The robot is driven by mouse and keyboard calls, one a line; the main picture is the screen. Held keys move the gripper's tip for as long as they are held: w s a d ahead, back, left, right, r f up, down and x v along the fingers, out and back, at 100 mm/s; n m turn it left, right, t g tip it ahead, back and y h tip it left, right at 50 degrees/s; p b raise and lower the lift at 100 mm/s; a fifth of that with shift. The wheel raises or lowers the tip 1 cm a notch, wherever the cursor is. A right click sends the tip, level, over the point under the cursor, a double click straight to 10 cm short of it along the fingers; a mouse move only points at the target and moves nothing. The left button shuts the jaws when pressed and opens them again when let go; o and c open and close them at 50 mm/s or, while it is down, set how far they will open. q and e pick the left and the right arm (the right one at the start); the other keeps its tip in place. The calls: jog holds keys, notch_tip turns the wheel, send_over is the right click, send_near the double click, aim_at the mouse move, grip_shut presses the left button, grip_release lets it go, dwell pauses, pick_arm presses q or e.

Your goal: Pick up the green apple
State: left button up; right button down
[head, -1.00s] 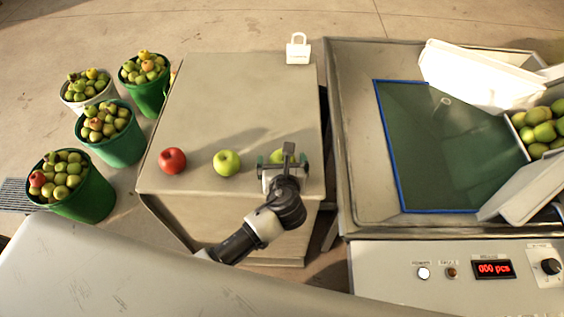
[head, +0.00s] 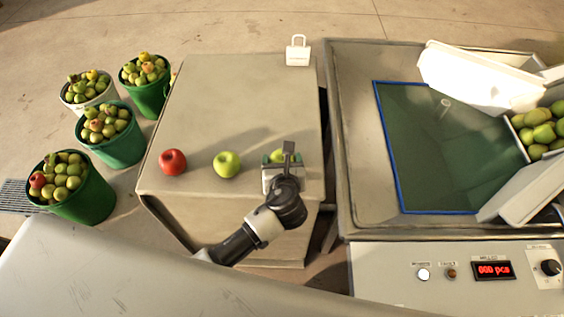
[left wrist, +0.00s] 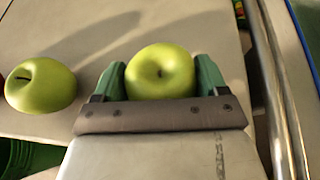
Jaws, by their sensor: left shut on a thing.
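A green apple (left wrist: 160,72) sits between the two green fingers of my left gripper (left wrist: 160,80) in the left wrist view. The fingers are shut on it from both sides. In the head view my left gripper (head: 283,158) is over the right front part of the grey table, and the held apple is partly hidden behind it. A second green apple (head: 227,164) stands on the table to the left of the gripper, and it also shows in the left wrist view (left wrist: 40,86). A red apple (head: 173,162) stands further left. My right gripper is not in view.
Several buckets of apples, one of them a green bucket (head: 82,200), stand on the floor left of the table (head: 235,100). A white padlock-shaped object (head: 298,52) is at its back right corner. A metal basin (head: 360,180) with a dark green bottom stands to the right.

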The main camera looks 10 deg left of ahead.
pick_arm(q)
jog(key=r, duration=0.2)
jog(key=d+r, duration=0.1)
jog(key=r, duration=0.1)
jog(key=shift+w+r, duration=0.1)
jog(key=shift+w, duration=0.2)
jog(key=w+d+r, duration=0.4)
jog(key=d+r, duration=0.2)
jog(key=d, duration=0.3)
jog(key=shift+w+d+b, duration=0.2)
jog(key=shift+w+b, duration=0.15)
jog(key=shift+w, duration=0.05)
jog(key=shift+r, duration=0.1)
